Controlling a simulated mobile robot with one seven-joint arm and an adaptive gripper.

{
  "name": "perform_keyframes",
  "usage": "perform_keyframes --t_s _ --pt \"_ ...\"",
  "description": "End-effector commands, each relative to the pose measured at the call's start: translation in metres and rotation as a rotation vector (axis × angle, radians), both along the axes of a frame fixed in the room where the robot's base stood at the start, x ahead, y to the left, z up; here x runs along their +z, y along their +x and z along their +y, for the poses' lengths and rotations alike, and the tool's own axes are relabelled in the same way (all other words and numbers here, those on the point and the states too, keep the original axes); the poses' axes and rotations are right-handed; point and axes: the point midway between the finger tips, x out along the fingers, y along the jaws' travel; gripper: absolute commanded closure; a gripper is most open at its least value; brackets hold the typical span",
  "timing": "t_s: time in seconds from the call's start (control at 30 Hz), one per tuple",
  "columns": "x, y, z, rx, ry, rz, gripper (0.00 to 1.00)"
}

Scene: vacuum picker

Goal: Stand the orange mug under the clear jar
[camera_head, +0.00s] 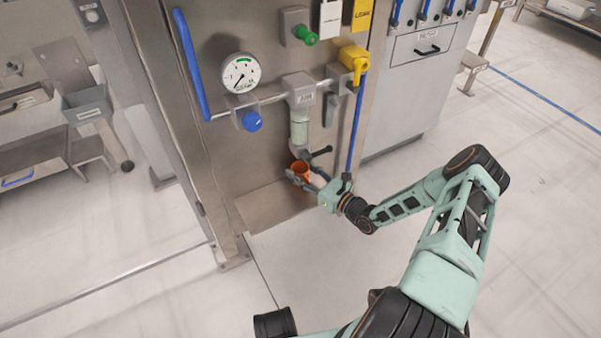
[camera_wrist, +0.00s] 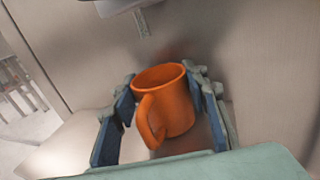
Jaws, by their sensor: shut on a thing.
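The orange mug (camera_wrist: 176,101) is between the fingers of my gripper (camera_wrist: 165,110) in the wrist view, its opening facing up and its handle toward the camera. In the head view the mug (camera_head: 301,168) shows at the end of my gripper (camera_head: 303,175), in front of the steel panel and a little above the shelf. My gripper is shut on the mug. The clear jar (camera_head: 299,131) hangs under the grey block on the pipe, just above the mug in the head view. The exact gap between the mug and the jar is hard to tell.
The steel shelf (camera_head: 270,205) juts out below the mug. A round gauge (camera_head: 239,73), a blue knob (camera_head: 252,121), a green knob (camera_head: 305,35) and a yellow valve (camera_head: 354,58) are on the panel. A black lever (camera_head: 321,151) sticks out beside the jar's lower end.

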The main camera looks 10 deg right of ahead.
Motion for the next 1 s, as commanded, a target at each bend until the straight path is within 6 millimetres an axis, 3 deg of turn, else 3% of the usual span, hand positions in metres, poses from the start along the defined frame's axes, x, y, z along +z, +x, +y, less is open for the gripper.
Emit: perform_keyframes --t_s 0.27,0.3,0.43,0.8,1.0 --pt "-0.002 0.0 0.0 0.0 0.001 -0.001 0.83" --pt "-0.002 0.0 0.0 0.0 0.001 -0.001 0.54" --pt "-0.002 0.0 0.0 0.0 0.001 -0.001 0.41" --pt "0.002 -0.002 -0.002 -0.001 0.0 0.0 0.41" --pt "0.004 -0.031 -0.024 -0.003 0.0 0.001 0.41"
